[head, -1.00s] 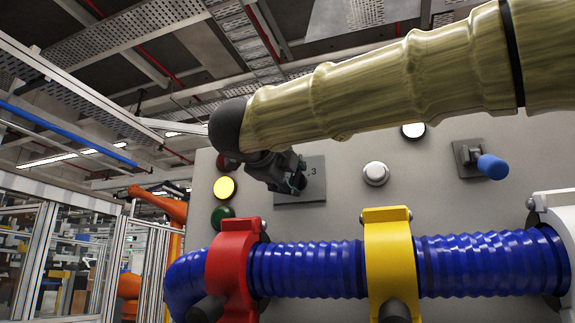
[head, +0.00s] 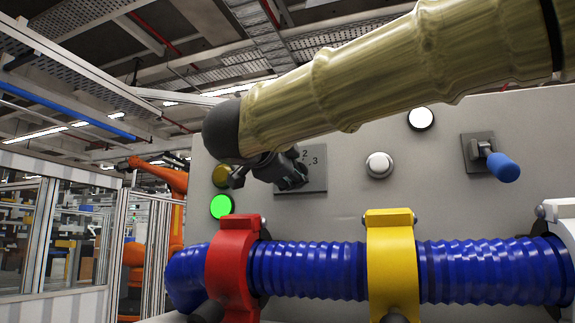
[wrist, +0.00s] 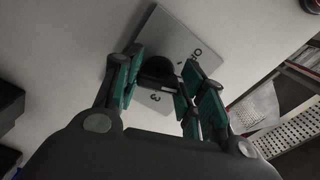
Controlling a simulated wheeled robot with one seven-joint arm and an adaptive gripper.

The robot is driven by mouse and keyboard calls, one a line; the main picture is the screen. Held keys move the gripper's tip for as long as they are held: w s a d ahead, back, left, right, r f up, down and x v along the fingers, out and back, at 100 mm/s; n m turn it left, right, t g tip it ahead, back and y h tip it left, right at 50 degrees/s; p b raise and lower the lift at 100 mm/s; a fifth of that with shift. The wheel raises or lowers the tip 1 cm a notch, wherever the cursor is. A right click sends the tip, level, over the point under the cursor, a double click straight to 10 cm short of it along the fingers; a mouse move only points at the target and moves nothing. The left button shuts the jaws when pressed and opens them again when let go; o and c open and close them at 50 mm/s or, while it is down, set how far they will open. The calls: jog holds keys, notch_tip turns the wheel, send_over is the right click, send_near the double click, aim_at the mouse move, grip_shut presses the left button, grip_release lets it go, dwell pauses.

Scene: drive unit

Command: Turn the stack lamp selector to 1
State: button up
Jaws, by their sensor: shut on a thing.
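The stack lamp selector is a black knob (wrist: 158,68) on a square grey plate (head: 316,181). A 2 and a 3 show on the plate in the head view; a 3 and less readable marks show in the wrist view. My gripper (head: 292,173) is at the plate, its fingers on both sides of the knob and shut on it, as the wrist view (wrist: 160,78) shows. In the head view my gripper hides the knob and the plate's left part. The green lamp (head: 221,206) is lit; the yellow lamp (head: 221,176) above it is dark.
A white button (head: 379,165), a white lamp (head: 421,118) and a blue-handled lever (head: 502,167) are on the panel to the right. A blue corrugated hose (head: 310,271) with a red clamp (head: 232,265) and a yellow clamp (head: 390,255) runs below my gripper.

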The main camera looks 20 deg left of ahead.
jog(key=shift+f, duration=0.1)
dwell(0.3)
jog(key=o, duration=1)
jog(key=shift+o, duration=0.2)
jog(key=s, duration=1.2)
jog(key=shift+a, duration=0.15)
jog(key=shift+a, duration=0.1)
